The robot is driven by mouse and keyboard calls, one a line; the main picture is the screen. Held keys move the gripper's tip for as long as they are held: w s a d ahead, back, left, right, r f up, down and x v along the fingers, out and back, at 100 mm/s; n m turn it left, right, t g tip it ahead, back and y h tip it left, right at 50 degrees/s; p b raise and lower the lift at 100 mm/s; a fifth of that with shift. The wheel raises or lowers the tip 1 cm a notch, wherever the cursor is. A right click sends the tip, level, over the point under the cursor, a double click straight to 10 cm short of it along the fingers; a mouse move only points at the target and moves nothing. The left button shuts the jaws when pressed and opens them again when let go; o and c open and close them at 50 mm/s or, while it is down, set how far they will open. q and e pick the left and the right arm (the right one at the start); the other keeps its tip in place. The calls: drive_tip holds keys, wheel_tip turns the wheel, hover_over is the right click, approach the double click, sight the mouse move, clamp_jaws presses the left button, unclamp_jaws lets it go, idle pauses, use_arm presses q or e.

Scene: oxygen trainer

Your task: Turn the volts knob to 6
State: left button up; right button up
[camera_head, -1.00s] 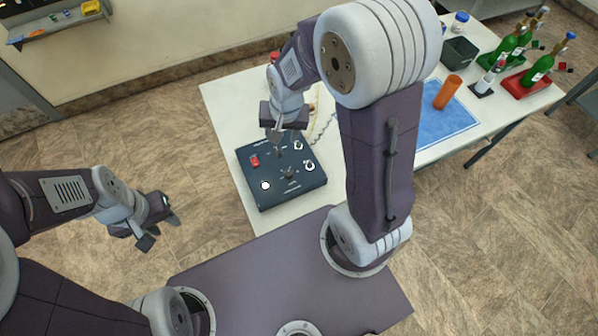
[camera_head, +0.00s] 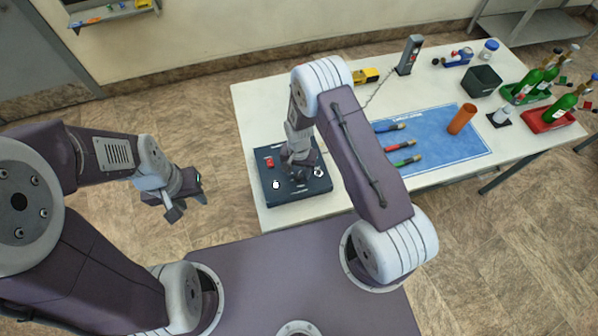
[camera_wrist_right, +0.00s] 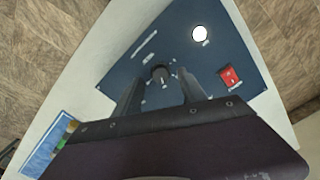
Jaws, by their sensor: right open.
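A dark blue trainer box (camera_head: 268,191) sits on the white table; its face also shows in the right wrist view (camera_wrist_right: 120,66). In that view a black knob (camera_wrist_right: 160,73) shows between the spread fingertips of my right gripper (camera_wrist_right: 159,78); I cannot tell whether they touch it. A white round dial (camera_wrist_right: 200,33) and a red switch (camera_wrist_right: 230,76) are on the same face. The labels are too small to read, so I cannot tell which control is volts. In the head view my right gripper (camera_head: 298,175) partly hides the panel. My left gripper (camera_head: 187,203) is open and empty, left of the table.
A blue mat (camera_head: 450,150) with several coloured tools lies right of my right arm. A handheld meter (camera_head: 409,55) stands at the back. White table is bare behind the box.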

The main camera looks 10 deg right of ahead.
sight(298, 177)
drive_tip(key=shift+a+f, duration=0.1)
drive_tip(key=shift+f, duration=1.05)
drive_tip(key=c, duration=0.3)
clamp_jaws()
